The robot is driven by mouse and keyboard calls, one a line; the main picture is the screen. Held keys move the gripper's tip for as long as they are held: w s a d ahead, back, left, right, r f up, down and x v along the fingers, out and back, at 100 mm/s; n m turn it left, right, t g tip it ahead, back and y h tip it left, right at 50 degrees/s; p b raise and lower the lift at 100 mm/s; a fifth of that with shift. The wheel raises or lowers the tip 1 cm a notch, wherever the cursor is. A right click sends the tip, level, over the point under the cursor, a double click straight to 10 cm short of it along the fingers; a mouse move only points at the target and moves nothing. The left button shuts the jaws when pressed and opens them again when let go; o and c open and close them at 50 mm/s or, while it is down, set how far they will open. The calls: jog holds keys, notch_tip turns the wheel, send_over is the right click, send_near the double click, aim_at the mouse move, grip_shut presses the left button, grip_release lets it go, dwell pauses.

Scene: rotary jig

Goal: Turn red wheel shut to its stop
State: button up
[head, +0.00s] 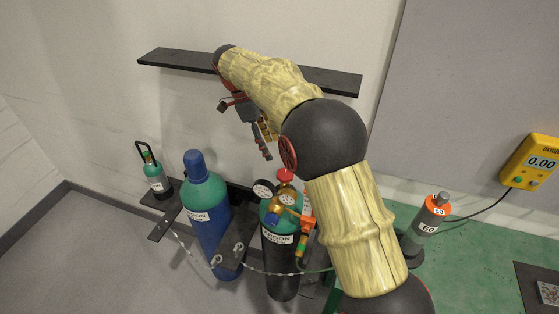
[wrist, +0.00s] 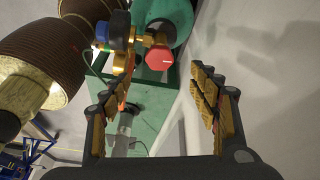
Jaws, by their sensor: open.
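The red wheel (head: 286,175) sits on top of the dark cylinder (head: 281,262) with the green shoulder, above its brass regulator. In the wrist view the red wheel (wrist: 159,57) shows its round red face with a small pale mark, beyond the fingertips and between their lines. My gripper (head: 265,142) is up and to the left of the wheel in the head view, apart from it. In the wrist view my gripper (wrist: 162,75) is wide open and empty, with padded fingers on both sides.
Two gauges (head: 264,189) and an orange fitting (head: 307,238) crowd the regulator. A blue capped cylinder (head: 205,212) stands to the left behind a chain (head: 270,273). A black shelf (head: 171,60) is on the wall behind my arm. A yellow meter (head: 532,162) reads 0.00 at right.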

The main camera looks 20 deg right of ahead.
jog(key=s+n+t+y, duration=0.1)
jog(key=n, duration=0.3)
jog(key=s+d+f+n+y, duration=0.1)
jog(key=n, duration=0.3)
jog(key=s+d+f+n+t+y+p, duration=0.1)
jog(key=n, duration=0.3)
jog(key=shift+d+f+t, duration=0.1)
jog(key=shift+d+t, duration=0.05)
jog(key=shift+t, duration=0.15)
jog(key=n, duration=0.1)
jog(key=s+n+t, duration=0.1)
jog(key=n, duration=0.1)
jog(key=d+n+y, duration=0.1)
jog(key=n, duration=0.1)
jog(key=shift+s+f, duration=0.2)
jog(key=shift+f, duration=0.1)
jog(key=shift+w+d+f+n+t+y, duration=0.2)
jog(key=shift+f+n+t, duration=0.25)
jog(key=shift+f+n, duration=0.8)
jog(key=shift+w+d+f+n+t, duration=0.1)
jog(key=shift+d+f+n+t, duration=0.3)
jog(key=shift+f+n, duration=0.85)
jog(key=shift+w+d+f+n+t+y, duration=0.15)
jog(key=shift+f+n+t, duration=0.3)
jog(key=shift+f+n, duration=0.8)
jog(key=shift+f, duration=0.15)
jog(key=shift+c, duration=0.3)
jog(key=c, duration=1.1)
